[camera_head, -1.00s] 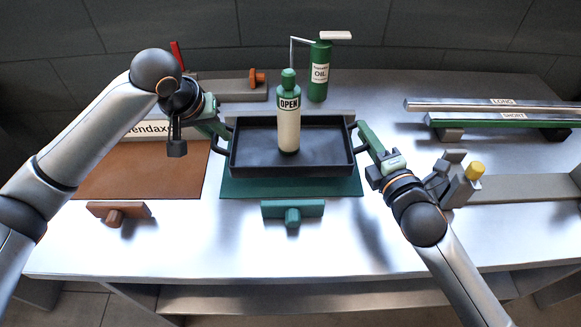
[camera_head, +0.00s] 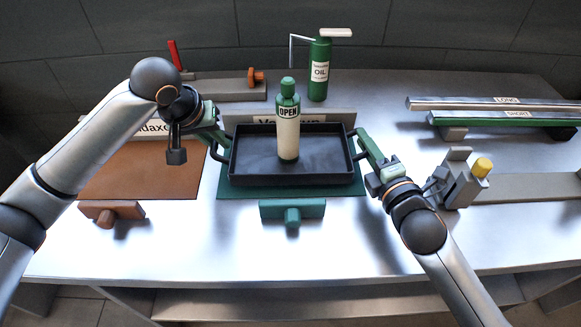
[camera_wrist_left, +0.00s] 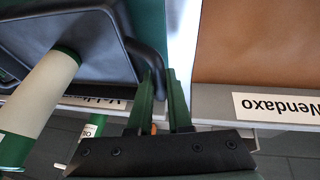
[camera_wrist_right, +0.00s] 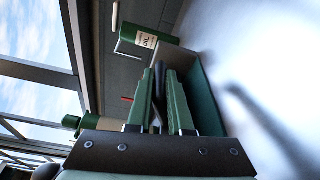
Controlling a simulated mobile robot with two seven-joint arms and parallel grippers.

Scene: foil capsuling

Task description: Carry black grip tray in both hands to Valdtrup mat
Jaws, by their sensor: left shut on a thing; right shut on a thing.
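The black grip tray (camera_head: 250,168) is level over the green Valdtrup mat (camera_head: 225,190), whose edges show around it. I cannot tell whether it touches the mat. A white bottle with a green top, marked OPEN (camera_head: 288,135), stands upright in the tray. My left gripper (camera_head: 222,137) is shut on the tray's left handle, which also shows in the left wrist view (camera_wrist_left: 152,52). My right gripper (camera_head: 366,147) is shut on the right handle. The Valdtrup nameplate (camera_head: 330,117) behind the tray is partly hidden by the bottle.
A teal block (camera_head: 293,211) with a knob sits in front of the green mat. An oil bottle (camera_head: 319,75) stands behind. Rails marked LONG and SHORT (camera_head: 510,117) lie at right.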

